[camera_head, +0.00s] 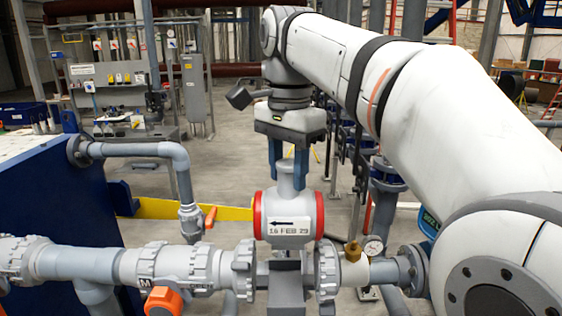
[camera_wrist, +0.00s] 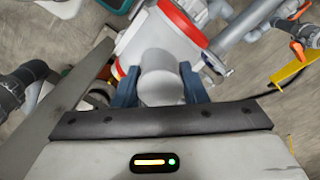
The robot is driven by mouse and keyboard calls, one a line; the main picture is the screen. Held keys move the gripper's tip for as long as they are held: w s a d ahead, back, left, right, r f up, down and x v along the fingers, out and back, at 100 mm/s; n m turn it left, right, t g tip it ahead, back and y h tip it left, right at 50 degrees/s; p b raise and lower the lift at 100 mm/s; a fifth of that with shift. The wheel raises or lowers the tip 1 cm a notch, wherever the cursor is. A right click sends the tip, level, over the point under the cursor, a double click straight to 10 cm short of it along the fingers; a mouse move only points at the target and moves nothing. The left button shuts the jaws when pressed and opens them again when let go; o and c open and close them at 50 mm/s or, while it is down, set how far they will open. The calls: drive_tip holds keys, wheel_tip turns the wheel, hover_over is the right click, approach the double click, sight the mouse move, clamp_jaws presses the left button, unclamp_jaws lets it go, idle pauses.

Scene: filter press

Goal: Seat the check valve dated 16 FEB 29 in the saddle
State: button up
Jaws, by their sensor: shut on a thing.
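The check valve (camera_head: 290,215) is a grey body with a red ring at each end. Its label reads 16 FEB 29 below an arrow pointing left. My gripper (camera_head: 289,172) is shut on the valve's upright top stem and holds the valve upright. In the wrist view my gripper (camera_wrist: 160,88) has its blue fingers on both sides of the round grey stem, with the valve body (camera_wrist: 165,35) beyond. The saddle (camera_head: 287,284) is a grey support in the pipe gap, directly below the valve. Whether the valve touches the saddle I cannot tell.
Grey flanged unions stand at the left (camera_head: 244,268) and right (camera_head: 327,268) of the gap. An orange-handled valve (camera_head: 163,301) sits on the left pipe, and a pressure gauge (camera_head: 373,246) with a brass fitting (camera_head: 353,251) on the right. A blue tank (camera_head: 60,205) stands at left.

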sight(286, 193)
drive_tip(key=shift+s+f, duration=0.15)
drive_tip(key=shift+f, duration=0.45)
wheel_tip(286, 193, down, 5)
drive_tip(key=b, duration=0.5)
drive_tip(key=shift+a+f, duration=0.1)
drive_tip(key=shift+a, duration=0.05)
drive_tip(key=shift+f+b, duration=1.9)
drive_tip(key=shift+f, duration=1)
drive_tip(key=o, duration=1.1)
